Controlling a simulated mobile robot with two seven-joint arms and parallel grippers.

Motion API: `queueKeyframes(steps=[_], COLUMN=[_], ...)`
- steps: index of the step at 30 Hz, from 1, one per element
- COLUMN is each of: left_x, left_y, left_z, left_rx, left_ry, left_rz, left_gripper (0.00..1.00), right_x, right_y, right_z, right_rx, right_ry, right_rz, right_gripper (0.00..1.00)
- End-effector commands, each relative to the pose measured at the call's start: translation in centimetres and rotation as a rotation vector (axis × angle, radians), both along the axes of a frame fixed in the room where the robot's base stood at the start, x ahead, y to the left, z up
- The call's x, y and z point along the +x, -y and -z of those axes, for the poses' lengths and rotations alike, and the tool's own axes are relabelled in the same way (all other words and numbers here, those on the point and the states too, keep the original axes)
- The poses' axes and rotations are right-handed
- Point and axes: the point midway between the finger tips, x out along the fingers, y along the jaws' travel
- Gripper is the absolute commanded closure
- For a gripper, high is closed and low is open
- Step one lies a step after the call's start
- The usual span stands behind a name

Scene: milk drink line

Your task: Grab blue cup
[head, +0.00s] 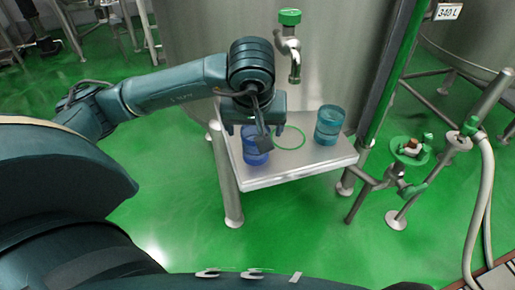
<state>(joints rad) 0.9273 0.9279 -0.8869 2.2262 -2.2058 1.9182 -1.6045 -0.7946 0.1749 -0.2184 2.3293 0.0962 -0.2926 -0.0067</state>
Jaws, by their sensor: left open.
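The blue cup (255,154) stands on the left part of a small metal shelf (300,172). My left gripper (248,133) is right over it, pointing down, and hides its upper part. The jaws are open; I cannot tell whether the fingers are beside the cup or still above its rim. A teal cup (329,125) stands upright on the right side of the same shelf. My right gripper is not in view.
A green ring (290,138) is marked on the shelf between the cups, below a metal tap (294,62) with a green top. A large steel tank (200,40) stands behind. Pipes with a green valve (411,150) are at the right. Green floor lies open in front.

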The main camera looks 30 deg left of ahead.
Motion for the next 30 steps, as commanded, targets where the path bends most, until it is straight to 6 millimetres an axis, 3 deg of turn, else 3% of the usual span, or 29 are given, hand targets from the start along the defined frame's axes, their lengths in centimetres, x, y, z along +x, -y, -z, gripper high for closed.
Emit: queueKeyframes(steps=[8, 16, 25, 30], left_x=[0.6, 1.8, 2.0, 2.0], left_y=[-0.4, -1.1, -1.2, -1.2], left_z=[2.2, 5.8, 6.2, 6.2], left_rx=[-0.001, -0.001, -0.001, -0.001], left_ry=[-0.003, -0.002, 0.0, 0.0], left_rz=[0.0, 0.0, 0.0, 0.0], left_gripper=[0.21, 0.21, 0.21, 0.34], right_x=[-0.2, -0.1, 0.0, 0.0], right_y=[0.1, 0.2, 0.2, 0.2], right_z=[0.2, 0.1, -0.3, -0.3], right_rx=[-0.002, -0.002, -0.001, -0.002], right_ry=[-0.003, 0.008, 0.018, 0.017], right_rz=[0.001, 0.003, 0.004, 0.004], right_gripper=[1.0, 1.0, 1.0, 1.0])
